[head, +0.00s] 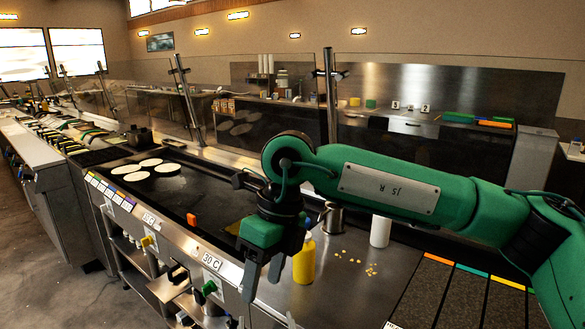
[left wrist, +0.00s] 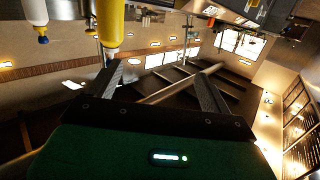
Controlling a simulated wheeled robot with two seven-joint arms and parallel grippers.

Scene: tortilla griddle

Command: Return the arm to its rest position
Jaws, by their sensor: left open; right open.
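My right arm (head: 400,190) comes in from the right across the head view. Its gripper (head: 263,279) points down, open and empty, beside a yellow bottle (head: 304,262) and in front of the counter edge. My left gripper (left wrist: 160,78) is open and empty in the left wrist view, its two fingers apart. The left wrist picture is upside down and shows the yellow bottle (left wrist: 110,22) and a white bottle (left wrist: 38,12) beyond the fingers.
The dark griddle (head: 120,195) holds several pale tortillas (head: 167,168). An orange block (head: 192,219) sits at its front edge. A white cylinder (head: 380,231), a metal cup (head: 333,217) and yellow crumbs (head: 371,269) are on the counter. Dark bins (head: 455,297) stand at the lower right.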

